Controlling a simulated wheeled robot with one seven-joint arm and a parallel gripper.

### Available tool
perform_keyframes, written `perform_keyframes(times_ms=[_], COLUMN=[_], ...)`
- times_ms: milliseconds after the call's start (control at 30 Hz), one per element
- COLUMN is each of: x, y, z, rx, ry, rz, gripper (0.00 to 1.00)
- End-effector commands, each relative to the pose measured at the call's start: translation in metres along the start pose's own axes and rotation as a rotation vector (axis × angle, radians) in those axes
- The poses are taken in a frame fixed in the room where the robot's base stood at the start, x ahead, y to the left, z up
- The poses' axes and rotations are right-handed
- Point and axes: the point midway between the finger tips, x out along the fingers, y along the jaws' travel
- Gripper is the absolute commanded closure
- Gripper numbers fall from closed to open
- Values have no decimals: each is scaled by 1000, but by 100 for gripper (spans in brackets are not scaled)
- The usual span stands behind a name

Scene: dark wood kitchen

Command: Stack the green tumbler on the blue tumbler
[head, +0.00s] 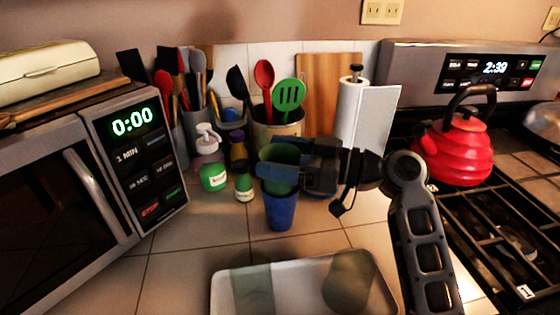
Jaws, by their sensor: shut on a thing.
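The green tumbler (284,154) is held in my gripper (278,171), which is shut on it, with a finger across the front of the tumbler. The blue tumbler (280,211) stands upright on the tiled counter directly below the green one in the picture. The gripper finger and the green tumbler cover the blue tumbler's top, so I cannot tell whether the two tumblers touch or whether the green one sits inside it.
A tray (228,290) lies in front of the blue tumbler. A soap bottle (211,172), a small green bottle (244,186) and utensil holders stand close behind and left. A paper towel roll (367,120) and red kettle (462,145) are right. The microwave (100,180) is left.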

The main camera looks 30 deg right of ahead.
Motion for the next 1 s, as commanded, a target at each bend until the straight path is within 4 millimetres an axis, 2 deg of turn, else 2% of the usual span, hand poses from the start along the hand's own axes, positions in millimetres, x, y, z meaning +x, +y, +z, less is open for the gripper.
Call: perform_keyframes(times_ms=[967, 1000], x=[0, 0], y=[0, 0], z=[13, 13], rx=[0, 0], ry=[1, 1], rz=[0, 0], gripper=[65, 16])
